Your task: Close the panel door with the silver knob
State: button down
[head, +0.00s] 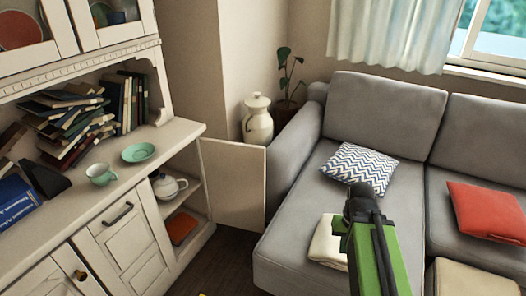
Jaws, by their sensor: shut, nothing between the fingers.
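A plain cream panel door (233,184) stands wide open at the right end of the cream cabinet (190,130), extending right toward the sofa arm. Its inner face is toward me. No silver knob shows on it; its other face is hidden. The open compartment beside it holds a white teapot (168,186) on a shelf and an orange item (182,227) below. My green and black arm rises from the bottom right, in front of the sofa and well to the right of the door. My gripper cannot be made out.
A grey sofa (387,105) with cushions fills the right side, its arm close to the door's free edge. A white urn (257,120) and a potted plant (289,80) stand behind the door. Dark floor (222,262) is clear between cabinet and sofa.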

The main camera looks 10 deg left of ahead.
aim_at(235, 173)
jog(key=z, duration=1.7)
jog(key=k, duration=0.1)
jog(key=u, duration=3.15)
jog(key=i, duration=0.95)
